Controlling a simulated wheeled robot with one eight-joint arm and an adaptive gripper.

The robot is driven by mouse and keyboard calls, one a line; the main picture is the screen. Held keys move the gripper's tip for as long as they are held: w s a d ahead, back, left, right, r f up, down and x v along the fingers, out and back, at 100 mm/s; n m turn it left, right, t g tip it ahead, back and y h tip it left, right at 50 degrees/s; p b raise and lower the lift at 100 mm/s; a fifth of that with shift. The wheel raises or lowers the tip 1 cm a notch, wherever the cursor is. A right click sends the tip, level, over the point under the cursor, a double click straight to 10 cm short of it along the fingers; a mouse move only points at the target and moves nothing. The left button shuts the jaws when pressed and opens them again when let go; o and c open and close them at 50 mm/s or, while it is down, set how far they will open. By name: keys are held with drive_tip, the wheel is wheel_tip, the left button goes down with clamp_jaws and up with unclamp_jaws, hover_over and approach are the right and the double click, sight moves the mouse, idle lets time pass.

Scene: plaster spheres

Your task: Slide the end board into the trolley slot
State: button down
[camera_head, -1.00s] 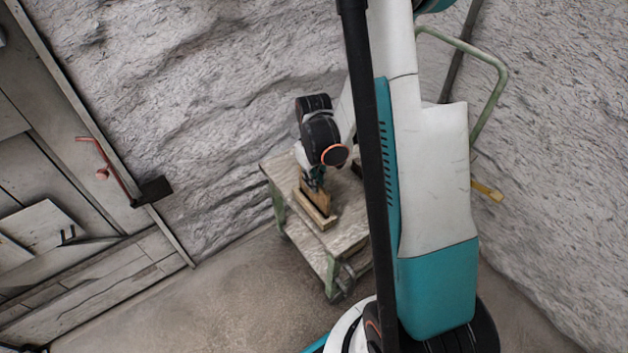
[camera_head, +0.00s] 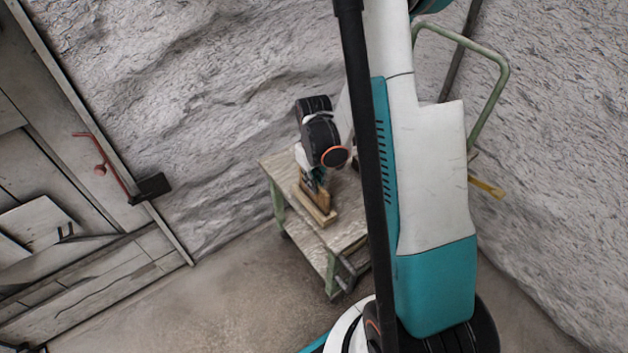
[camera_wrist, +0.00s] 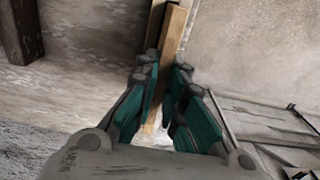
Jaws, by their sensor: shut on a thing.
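The trolley (camera_head: 347,222) has a pale wooden top on a green frame and stands by the rough wall. A light wooden piece with a raised edge lies on its top, apparently the slot (camera_head: 325,219). The end board (camera_head: 324,200) is a small brown wooden board standing upright at that piece. My gripper (camera_head: 316,183) points down over the trolley and is shut on the board. In the wrist view, the board (camera_wrist: 172,45) runs between my teal fingers (camera_wrist: 165,98). Whether its lower edge sits inside the slot or only on it, I cannot tell.
My own arm hides the trolley's right part. A green tubular handle (camera_head: 497,95) rises behind it. Rough plaster walls (camera_head: 230,90) stand close on both sides. A door with a red handle (camera_head: 112,168) is at left. The floor (camera_head: 230,305) in front is clear.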

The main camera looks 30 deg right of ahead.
drive_tip(key=shift+f, duration=1.15)
drive_tip(key=c, duration=1.6)
unclamp_jaws()
drive_tip(key=shift+r+p, duration=1.1)
drive_tip(key=shift+r, duration=0.9)
